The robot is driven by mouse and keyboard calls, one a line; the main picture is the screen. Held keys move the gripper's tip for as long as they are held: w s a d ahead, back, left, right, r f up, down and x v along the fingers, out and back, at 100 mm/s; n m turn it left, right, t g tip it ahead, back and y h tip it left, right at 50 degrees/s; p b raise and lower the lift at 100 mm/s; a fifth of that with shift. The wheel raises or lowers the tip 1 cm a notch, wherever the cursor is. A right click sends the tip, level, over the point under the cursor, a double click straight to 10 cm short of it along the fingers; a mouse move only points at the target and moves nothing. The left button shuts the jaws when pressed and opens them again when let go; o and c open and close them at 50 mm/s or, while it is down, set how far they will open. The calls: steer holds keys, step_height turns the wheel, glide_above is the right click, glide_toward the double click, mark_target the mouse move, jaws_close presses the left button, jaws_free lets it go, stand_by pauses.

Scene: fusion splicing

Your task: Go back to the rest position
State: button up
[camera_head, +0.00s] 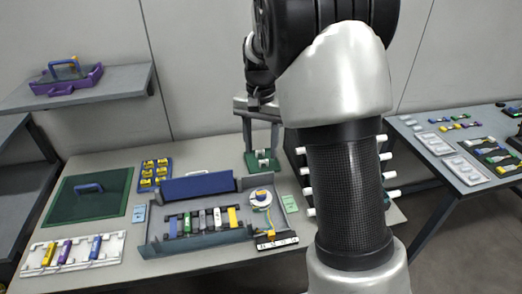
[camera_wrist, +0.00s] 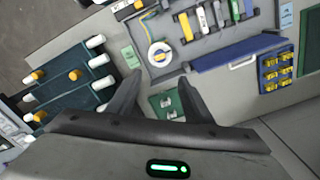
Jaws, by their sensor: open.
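My gripper (camera_wrist: 158,105) shows in the wrist view with its two dark fingers spread apart and nothing between them. Beyond the fingers lies a small green fixture (camera_wrist: 168,104) with white parts. In the head view my arm fills the middle and right, and my gripper end hangs at the back of the table above the green fixture (camera_head: 260,160). The fingertips are hard to make out there, and I cannot tell the exact gap to the fixture.
A grey tray (camera_head: 152,247) with a blue lid bar and several coloured parts lies mid-table. A green mat (camera_head: 72,214) and a white holder (camera_head: 28,266) are at left. A rack with white-capped tubes (camera_wrist: 62,100) stands beside the gripper. A side table (camera_head: 405,123) is at right.

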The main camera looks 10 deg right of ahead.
steer(key=shift+r, duration=0.1)
steer(key=s+r+n+t+p, duration=0.4)
steer(key=s+r+p, duration=0.2)
steer(key=s+r, duration=1.2)
steer(key=s+r+n+t+p, duration=0.1)
steer(key=s+r+n+p, duration=0.1)
steer(key=s, duration=0.5)
steer(key=shift+s+r+t+p, duration=0.15)
steer(key=shift+r+t+p, duration=0.15)
